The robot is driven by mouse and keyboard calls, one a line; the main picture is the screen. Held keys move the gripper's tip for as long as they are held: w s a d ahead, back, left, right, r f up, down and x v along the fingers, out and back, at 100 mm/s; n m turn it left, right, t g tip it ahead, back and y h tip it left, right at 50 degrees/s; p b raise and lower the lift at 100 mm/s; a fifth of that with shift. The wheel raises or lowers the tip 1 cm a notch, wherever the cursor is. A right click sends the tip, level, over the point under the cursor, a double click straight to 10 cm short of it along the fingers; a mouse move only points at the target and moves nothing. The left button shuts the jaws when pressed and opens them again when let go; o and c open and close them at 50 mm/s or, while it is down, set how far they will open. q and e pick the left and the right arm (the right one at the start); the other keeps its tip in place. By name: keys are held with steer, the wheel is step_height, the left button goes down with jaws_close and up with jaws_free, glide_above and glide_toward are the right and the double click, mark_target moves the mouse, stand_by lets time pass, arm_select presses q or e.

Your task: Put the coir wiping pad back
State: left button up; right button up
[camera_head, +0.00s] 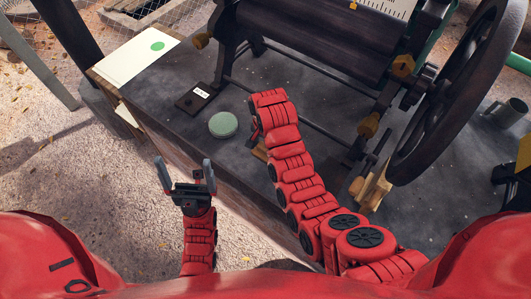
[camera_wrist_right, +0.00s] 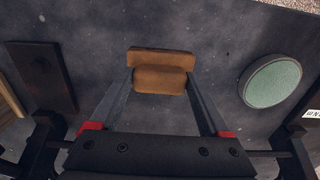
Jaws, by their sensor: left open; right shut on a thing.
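The coir wiping pad (camera_wrist_right: 162,80) is a brown block between the fingertips of my right gripper (camera_wrist_right: 160,88) in the right wrist view. The gripper is shut on it, over the dark table top. I cannot tell whether the pad touches the table. In the head view, a tan edge of the pad (camera_head: 260,153) shows beside my right forearm, which hides most of that gripper. My left gripper (camera_head: 186,170) is open and empty, in front of the table's near edge.
A round green-topped tin (camera_head: 223,124) stands left of my right gripper, also in the wrist view (camera_wrist_right: 272,82). A black labelled plate (camera_head: 195,98) lies beyond it. The roller machine (camera_head: 320,40) with its large wheel (camera_head: 445,95) fills the back and right. Paper sheets (camera_head: 130,62) lie at left.

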steer(key=shift+w+d, duration=0.1)
steer(key=shift+w, duration=0.85)
step_height(320, 180, down, 2)
steer(key=shift+f+p, duration=0.2)
steer(key=shift+p, duration=0.95)
steer(key=shift+s+f, duration=0.1)
steer(key=shift+f, duration=0.6)
steer(key=o, duration=1)
steer(key=shift+r, duration=0.25)
steer(key=shift+r+b, duration=0.35)
steer(key=shift+r, duration=0.15)
step_height(320, 180, up, 4)
steer(key=shift+b, duration=0.85)
step_height(320, 180, up, 7)
steer(key=p, duration=0.6)
